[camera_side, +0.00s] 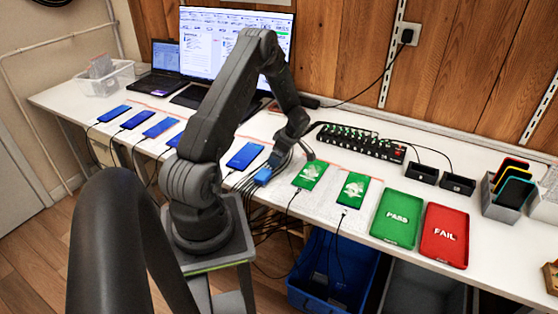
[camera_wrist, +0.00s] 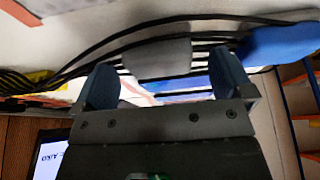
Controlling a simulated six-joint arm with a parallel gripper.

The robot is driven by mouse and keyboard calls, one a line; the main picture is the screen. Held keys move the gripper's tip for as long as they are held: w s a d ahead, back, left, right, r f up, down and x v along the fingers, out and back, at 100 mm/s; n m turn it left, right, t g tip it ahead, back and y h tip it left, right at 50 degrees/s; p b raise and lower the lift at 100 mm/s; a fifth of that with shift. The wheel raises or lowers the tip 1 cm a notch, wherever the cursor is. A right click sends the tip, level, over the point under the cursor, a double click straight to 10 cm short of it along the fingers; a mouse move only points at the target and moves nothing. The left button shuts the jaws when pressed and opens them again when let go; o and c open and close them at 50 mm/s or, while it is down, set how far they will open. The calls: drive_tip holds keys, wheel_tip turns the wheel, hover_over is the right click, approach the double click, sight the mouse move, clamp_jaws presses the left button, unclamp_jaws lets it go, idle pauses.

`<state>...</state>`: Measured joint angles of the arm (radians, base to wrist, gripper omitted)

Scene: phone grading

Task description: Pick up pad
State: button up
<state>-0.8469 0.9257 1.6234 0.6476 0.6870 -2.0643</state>
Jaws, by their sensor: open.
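No single thing is clearly marked as the pad, and I cannot tell which one it is. My gripper (camera_side: 277,160) is low over the bench, beside a small blue piece (camera_side: 263,176) near the cables. In the wrist view my gripper (camera_wrist: 166,78) is open, with two blue fingertips spread apart. A grey block (camera_wrist: 158,57) on black cables shows between and beyond them; I see no contact. A blue rounded object (camera_wrist: 280,44) lies to the right, outside the fingers. A blue-screened phone (camera_side: 245,156) lies left of my gripper in the side view.
Two green-screened phones (camera_side: 310,175) (camera_side: 353,189) lie to the right. Beyond them are the green PASS tray (camera_side: 384,228) and red FAIL tray (camera_side: 433,252). A black multi-port hub (camera_side: 360,143) stands behind. Several blue phones lie left. Cables crowd the area under my gripper.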

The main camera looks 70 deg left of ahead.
drive_tip(key=shift+s+a+f, duration=0.15)
drive_tip(key=shift+a+f, duration=0.05)
drive_tip(key=shift+f, duration=0.45)
drive_tip(key=shift+c, duration=0.4)
drive_tip(key=c, duration=0.9)
drive_tip(key=shift+r, duration=0.15)
drive_tip(key=shift+c, duration=0.2)
drive_tip(key=r, duration=0.4)
drive_tip(key=shift+s+r, duration=0.15)
drive_tip(key=shift+s, duration=0.1)
drive_tip(key=s+a+r, duration=0.1)
drive_tip(key=s+r, duration=0.5)
drive_tip(key=s, duration=0.5)
drive_tip(key=shift+a+r, duration=0.15)
drive_tip(key=shift+r, duration=0.05)
drive_tip(key=shift+s, duration=0.1)
